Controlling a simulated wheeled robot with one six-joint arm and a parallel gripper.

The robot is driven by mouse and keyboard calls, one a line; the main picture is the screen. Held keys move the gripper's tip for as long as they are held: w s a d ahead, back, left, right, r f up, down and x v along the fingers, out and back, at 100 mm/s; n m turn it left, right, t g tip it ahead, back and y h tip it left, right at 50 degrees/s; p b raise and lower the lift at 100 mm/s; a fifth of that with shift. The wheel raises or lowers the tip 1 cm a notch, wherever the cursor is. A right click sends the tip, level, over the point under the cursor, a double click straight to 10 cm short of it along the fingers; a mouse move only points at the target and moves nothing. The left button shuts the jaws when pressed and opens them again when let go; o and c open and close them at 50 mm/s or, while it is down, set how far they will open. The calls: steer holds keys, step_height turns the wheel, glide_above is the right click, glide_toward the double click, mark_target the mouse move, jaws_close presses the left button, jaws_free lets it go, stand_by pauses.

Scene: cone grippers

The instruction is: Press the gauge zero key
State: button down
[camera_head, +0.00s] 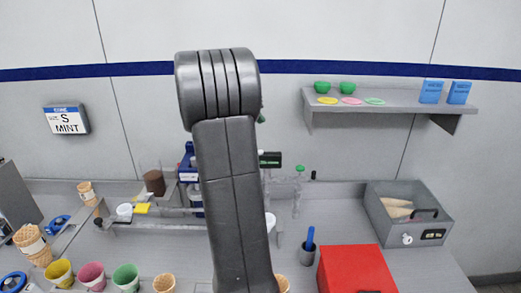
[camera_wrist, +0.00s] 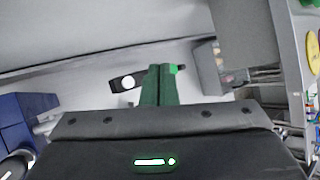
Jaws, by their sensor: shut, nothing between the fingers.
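My gripper (camera_wrist: 161,70) shows in the wrist view as two green fingers pressed together, with nothing between them. Behind and left of the fingertips is a dark bar with a round white spot (camera_wrist: 128,82); it may be the gauge with its key, but I cannot tell for sure. The fingers overlap the bar in the picture, and contact cannot be told. In the head view a small black box with a green display (camera_head: 270,159), possibly the gauge, shows just right of my arm, which hides part of it. My arm also hides most of my gripper there.
A wall shelf (camera_head: 390,101) holds green bowls, coloured discs and blue boxes. A grey bin (camera_head: 409,213) and red box (camera_head: 354,268) stand right. Coloured cups, cones and a rack (camera_head: 150,226) crowd the left. A blue object (camera_wrist: 24,118) is left in the wrist view.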

steer(key=shift+f, duration=0.1)
steer(key=shift+f+b, duration=0.65)
steer(key=shift+f, duration=3.7)
steer(key=shift+f, duration=0.15)
steer(key=shift+f, duration=0.25)
steer(key=shift+f, duration=0.5)
steer(key=shift+r, duration=0.1)
steer(key=shift+r+p, duration=0.7)
steer(key=shift+r, duration=0.15)
